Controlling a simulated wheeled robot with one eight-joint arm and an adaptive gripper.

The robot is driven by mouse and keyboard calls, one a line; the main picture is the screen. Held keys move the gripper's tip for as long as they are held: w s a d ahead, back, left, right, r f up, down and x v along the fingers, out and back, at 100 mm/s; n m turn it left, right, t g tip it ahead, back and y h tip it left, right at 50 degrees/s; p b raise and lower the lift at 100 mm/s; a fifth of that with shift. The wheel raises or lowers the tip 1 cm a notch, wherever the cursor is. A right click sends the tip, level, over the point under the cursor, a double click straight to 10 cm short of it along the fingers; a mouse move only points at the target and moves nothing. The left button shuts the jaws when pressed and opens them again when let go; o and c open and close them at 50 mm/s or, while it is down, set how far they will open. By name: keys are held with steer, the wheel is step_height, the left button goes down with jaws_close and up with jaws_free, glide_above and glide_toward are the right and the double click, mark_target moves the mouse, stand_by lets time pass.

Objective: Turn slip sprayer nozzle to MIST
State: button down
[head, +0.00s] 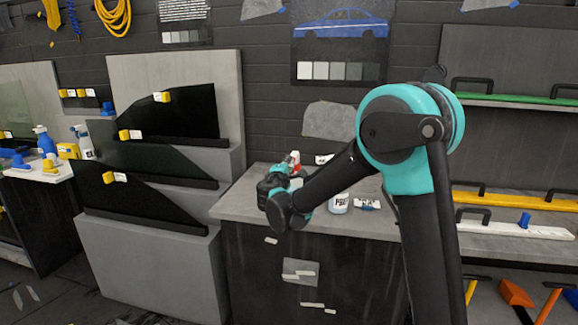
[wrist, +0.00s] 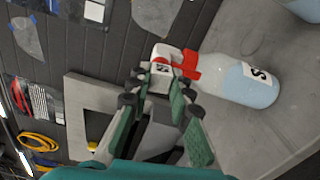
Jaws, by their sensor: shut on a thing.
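The slip sprayer (wrist: 240,80) is a clear bottle of pale blue liquid with a white label starting with "S", a red collar and a white-and-red head. It stands on the grey counter, which shows in the wrist view as a sideways picture. My gripper (wrist: 164,82) is shut on the nozzle (wrist: 160,68) at the front of the head. A small marking shows on the nozzle but is too small to read. In the head view only the sprayer's red-and-white top (head: 293,158) shows above my gripper (head: 285,175); its body is hidden.
Tinted panes (head: 175,112) on a grey stand are at left. Shelves with coloured tools (head: 515,200) are at right.

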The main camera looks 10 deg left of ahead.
steer(key=shift+m, duration=0.6)
steer(key=c, duration=1.4)
jaws_free()
steer(key=shift+o, duration=0.2)
steer(key=shift+s, duration=0.1)
steer(key=s, duration=1.1)
steer(key=shift+s+a, duration=0.25)
steer(key=shift+s, duration=0.15)
